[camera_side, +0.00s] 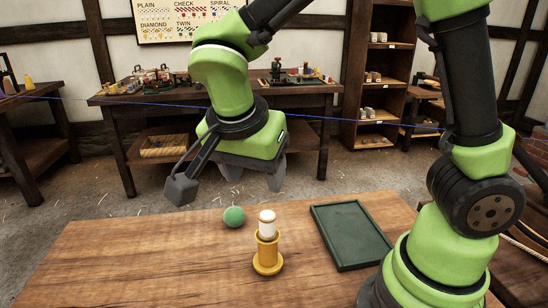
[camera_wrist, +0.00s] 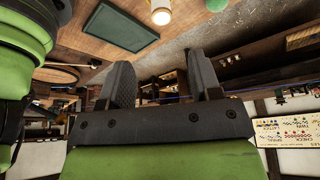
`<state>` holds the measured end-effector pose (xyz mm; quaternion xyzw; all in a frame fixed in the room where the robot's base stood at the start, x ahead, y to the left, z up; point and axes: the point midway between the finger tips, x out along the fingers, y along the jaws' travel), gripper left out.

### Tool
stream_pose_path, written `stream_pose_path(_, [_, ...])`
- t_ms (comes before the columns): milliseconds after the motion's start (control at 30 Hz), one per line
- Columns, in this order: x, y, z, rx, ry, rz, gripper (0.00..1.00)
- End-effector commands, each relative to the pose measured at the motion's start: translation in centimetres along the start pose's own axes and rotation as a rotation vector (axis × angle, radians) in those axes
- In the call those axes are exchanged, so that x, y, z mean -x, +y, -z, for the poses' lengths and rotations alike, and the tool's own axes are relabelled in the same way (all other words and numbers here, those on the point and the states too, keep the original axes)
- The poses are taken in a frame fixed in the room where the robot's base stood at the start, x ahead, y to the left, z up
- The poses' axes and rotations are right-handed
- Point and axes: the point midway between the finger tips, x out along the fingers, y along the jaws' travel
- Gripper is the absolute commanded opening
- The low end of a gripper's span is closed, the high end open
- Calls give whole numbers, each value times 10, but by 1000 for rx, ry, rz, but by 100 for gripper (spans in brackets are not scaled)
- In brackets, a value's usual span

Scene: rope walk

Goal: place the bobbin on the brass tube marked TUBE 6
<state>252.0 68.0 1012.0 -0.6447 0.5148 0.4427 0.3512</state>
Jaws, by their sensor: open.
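A white bobbin (camera_side: 267,225) with a pale cap stands upright in the top of a yellow, brass-like tube (camera_side: 267,250) with a round base. The tube stands on the wooden table; no TUBE 6 marking is legible. The bobbin's lower part is hidden by the tube. In the wrist view the bobbin (camera_wrist: 161,17) shows at the top edge, with part of the tube (camera_wrist: 157,4) cut off. My gripper (camera_side: 254,180) is open and empty, above and behind the bobbin, apart from it. Its two spread fingers show in the wrist view (camera_wrist: 162,75).
A green ball (camera_side: 234,217) rests on the table left of and behind the tube. A dark green tray (camera_side: 350,236), empty, lies to the right. The front left of the wooden table (camera_side: 150,260) is clear. A blue line (camera_side: 345,119) crosses the room behind.

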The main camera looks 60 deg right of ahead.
Motion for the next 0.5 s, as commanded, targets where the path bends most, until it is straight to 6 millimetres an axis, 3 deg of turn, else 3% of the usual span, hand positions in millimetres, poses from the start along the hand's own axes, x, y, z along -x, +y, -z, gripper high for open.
stream_pose_path(167, [25,28,24,164,-141,96,58])
stream_pose_path(300, [47,61,39,384,-232,294,58])
stream_pose_path(500, [66,98,46,657,-169,605,58])
